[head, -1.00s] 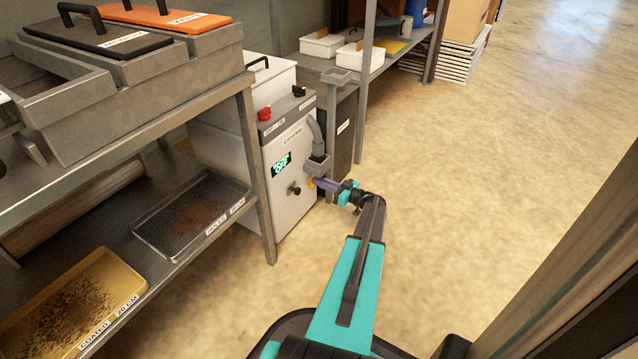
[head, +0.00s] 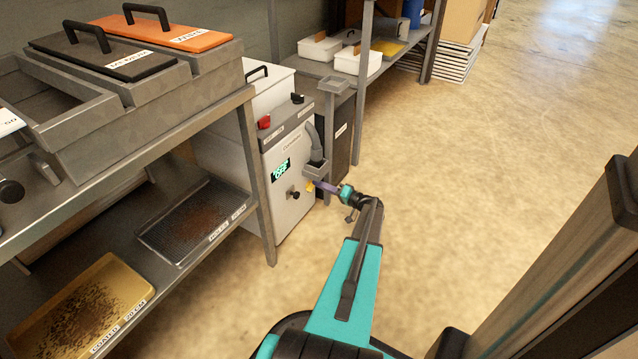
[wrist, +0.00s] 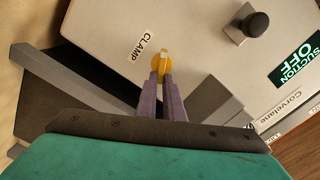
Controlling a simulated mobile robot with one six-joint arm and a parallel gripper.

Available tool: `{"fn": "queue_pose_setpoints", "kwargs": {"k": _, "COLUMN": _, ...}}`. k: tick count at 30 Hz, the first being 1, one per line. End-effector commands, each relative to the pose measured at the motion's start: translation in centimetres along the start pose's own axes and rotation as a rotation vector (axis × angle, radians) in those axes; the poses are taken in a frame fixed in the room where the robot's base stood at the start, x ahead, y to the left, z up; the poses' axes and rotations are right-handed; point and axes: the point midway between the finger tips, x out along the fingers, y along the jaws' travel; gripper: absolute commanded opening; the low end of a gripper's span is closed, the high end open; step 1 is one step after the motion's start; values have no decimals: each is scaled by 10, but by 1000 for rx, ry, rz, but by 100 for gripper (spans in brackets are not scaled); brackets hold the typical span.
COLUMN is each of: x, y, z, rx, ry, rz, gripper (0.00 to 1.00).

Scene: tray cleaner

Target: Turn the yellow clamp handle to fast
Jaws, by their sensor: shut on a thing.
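The yellow clamp handle (wrist: 162,60) is on the front panel of the white machine (wrist: 100,15), next to a CLAMP label (wrist: 141,47). My gripper (wrist: 164,78) is shut on the handle, its purple fingers meeting at it. No "fast" marking can be read in either view.
A black knob (wrist: 257,24) and a display reading SUCTION OFF (wrist: 300,60) are on the same panel. A rack (head: 262,190) stands left; the floor (head: 450,200) at right is clear.

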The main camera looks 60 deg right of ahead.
Motion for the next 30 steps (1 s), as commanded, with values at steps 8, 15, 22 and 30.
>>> {"fn": "queue_pose_setpoints", "kwargs": {"k": 8, "x": 0, "y": 3, "z": 1, "rx": 255, "ry": -4, "rz": 0, "gripper": 0}}
{"fn": "queue_pose_setpoints", "kwargs": {"k": 15, "x": 0, "y": 7, "z": 2, "rx": 422, "ry": -4, "rz": 0, "gripper": 0}}
{"fn": "queue_pose_setpoints", "kwargs": {"k": 22, "x": 0, "y": 9, "z": 4, "rx": 505, "ry": -4, "rz": 0, "gripper": 0}}
{"fn": "queue_pose_setpoints", "kwargs": {"k": 30, "x": -1, "y": 10, "z": 5, "rx": 526, "ry": -4, "rz": 0, "gripper": 0}}
